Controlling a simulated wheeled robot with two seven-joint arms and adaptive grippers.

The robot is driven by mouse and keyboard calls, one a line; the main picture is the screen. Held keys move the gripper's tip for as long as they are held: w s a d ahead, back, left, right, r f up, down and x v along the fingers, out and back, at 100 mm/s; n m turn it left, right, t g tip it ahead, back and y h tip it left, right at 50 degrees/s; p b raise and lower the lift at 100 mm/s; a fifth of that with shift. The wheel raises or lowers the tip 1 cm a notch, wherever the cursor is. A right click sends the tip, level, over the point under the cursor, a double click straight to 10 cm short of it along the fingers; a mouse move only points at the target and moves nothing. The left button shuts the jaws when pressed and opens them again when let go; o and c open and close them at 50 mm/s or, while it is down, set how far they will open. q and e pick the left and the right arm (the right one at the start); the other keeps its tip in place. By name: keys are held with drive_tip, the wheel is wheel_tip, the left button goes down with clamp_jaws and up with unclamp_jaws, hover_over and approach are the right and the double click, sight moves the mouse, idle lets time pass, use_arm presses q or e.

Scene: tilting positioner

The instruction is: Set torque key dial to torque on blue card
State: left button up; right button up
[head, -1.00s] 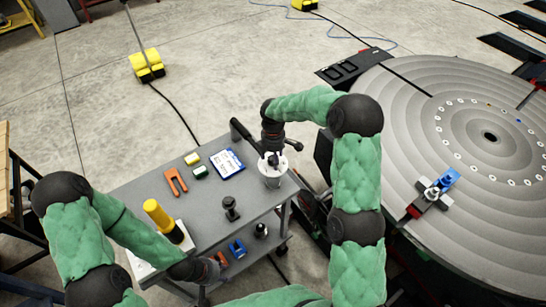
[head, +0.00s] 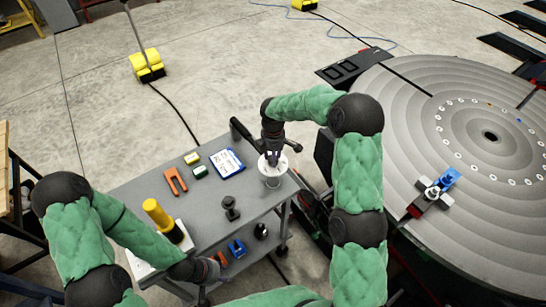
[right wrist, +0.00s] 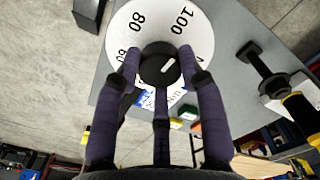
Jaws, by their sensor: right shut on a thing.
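The torque key's white dial (head: 271,181) stands at the right end of the cart's top. In the right wrist view the dial (right wrist: 132,22) shows 60, 80 and 100 around a black knob (right wrist: 158,72). A white line on the knob slants to the upper right; I cannot tell its exact reading. My right gripper (head: 271,157) is shut on the knob, its fingers around it in the right wrist view (right wrist: 160,68). The blue card (head: 227,163) lies left of the dial, its writing too small to read. My left gripper (head: 213,269) is low at the cart's front edge, its jaws unclear.
The grey cart (head: 203,212) also holds an orange forked piece (head: 175,181), small yellow (head: 192,158) and green (head: 200,172) blocks, a black post (head: 230,208) and a yellow cylinder (head: 158,214). The big round positioner table (head: 470,205) stands to the right.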

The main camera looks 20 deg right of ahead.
drive_tip(key=m+b, duration=0.1)
drive_tip(key=m, duration=0.4)
drive_tip(key=shift+b, duration=0.35)
drive_tip(key=m+b, duration=0.1)
drive_tip(key=m, duration=0.5)
drive_tip(key=shift+b, duration=0.35)
drive_tip(key=m+b, duration=0.1)
drive_tip(key=m, duration=0.5)
drive_tip(key=m+b, duration=0.1)
drive_tip(key=m, duration=0.4)
drive_tip(key=shift+m, duration=0.4)
drive_tip(key=o, duration=1.2)
drive_tip(key=shift+c, duration=0.2)
